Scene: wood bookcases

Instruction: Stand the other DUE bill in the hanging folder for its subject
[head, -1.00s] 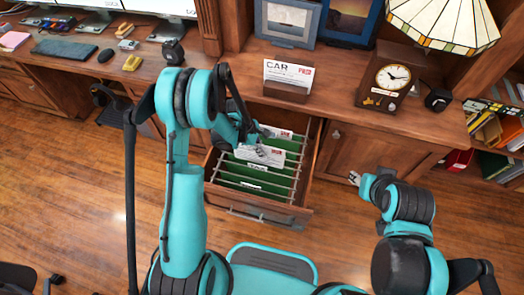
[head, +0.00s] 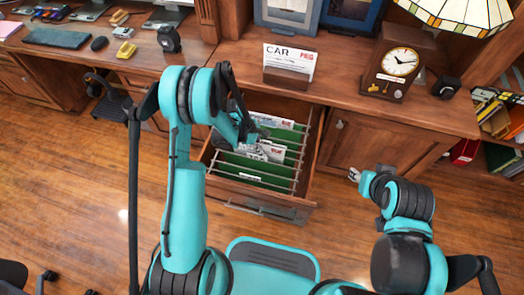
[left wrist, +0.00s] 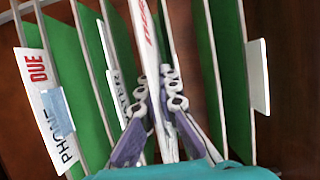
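My left gripper (head: 250,143) is over the open drawer and shut on a white bill (head: 270,151) with a small red mark. In the left wrist view, the gripper (left wrist: 155,112) pinches this bill (left wrist: 146,40) nearly edge-on, between green folders; its heading is unreadable. The bill's lower part is hidden. The hanging folders (head: 240,180) are green, on metal rails. Another bill (head: 272,121) stands toward the drawer's back; the left wrist view shows a sheet (left wrist: 42,100) reading PHONE and DUE at the left. My right gripper (head: 353,174) is off to the drawer's right, small and unclear.
The wooden drawer (head: 262,211) is pulled out below the desk. On the desktop stand a CAR bill (head: 290,62) in a wooden holder, a clock (head: 400,62) and picture frames. A shut cabinet door (head: 365,150) is right of the drawer. Floor in front is open.

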